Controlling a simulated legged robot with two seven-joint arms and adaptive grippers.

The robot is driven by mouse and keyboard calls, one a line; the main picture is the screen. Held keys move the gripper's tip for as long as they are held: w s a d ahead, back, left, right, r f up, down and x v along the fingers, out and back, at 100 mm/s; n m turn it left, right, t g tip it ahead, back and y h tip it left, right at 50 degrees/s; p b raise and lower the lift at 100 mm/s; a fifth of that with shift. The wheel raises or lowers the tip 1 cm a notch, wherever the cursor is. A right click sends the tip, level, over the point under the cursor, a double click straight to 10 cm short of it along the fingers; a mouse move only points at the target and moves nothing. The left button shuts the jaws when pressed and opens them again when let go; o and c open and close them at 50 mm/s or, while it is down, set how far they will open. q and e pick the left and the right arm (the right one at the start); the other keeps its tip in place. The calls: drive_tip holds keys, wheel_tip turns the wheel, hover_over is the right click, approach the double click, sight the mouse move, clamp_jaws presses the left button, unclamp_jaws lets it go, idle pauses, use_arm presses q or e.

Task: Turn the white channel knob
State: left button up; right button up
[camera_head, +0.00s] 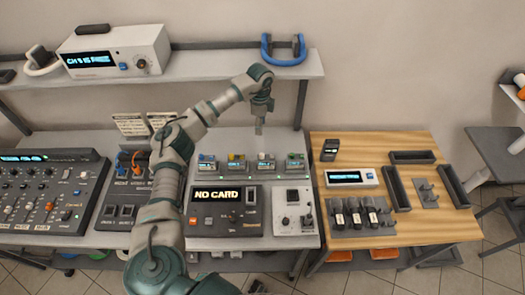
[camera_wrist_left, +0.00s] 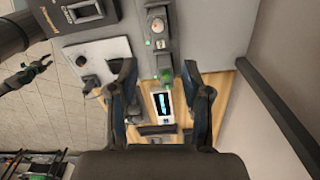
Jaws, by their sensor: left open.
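A row of small grey channel units with coloured knobs stands on the grey desk. The white channel knob (camera_head: 263,156) is on the third unit from the left, between the yellow and green ones. In the left wrist view a pale knob (camera_wrist_left: 157,24) on a unit near the top appears to be the same one. My left gripper (camera_head: 259,131) points down above this unit, apart from it. Its fingers (camera_wrist_left: 162,98) are spread and empty. My right gripper (camera_head: 258,287) shows small and dark at the bottom edge; its jaws are unclear.
A NO CARD panel (camera_head: 226,211) and a white box (camera_head: 294,211) with a knob stand in front of the units. A mixer (camera_head: 45,195) is at left. A shelf (camera_head: 205,65) runs behind my left arm. A wooden table (camera_head: 433,229) adjoins at right.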

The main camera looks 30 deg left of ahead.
sight(261, 155)
use_arm(q)
drive_tip(key=f, duration=0.5)
drive_tip(key=f+p, duration=0.1)
drive_tip(key=f, duration=1.1)
drive_tip(key=shift+d, duration=0.25)
drive_tip(key=shift+d, duration=0.1)
drive_tip(key=shift+c, duration=0.5)
clamp_jaws()
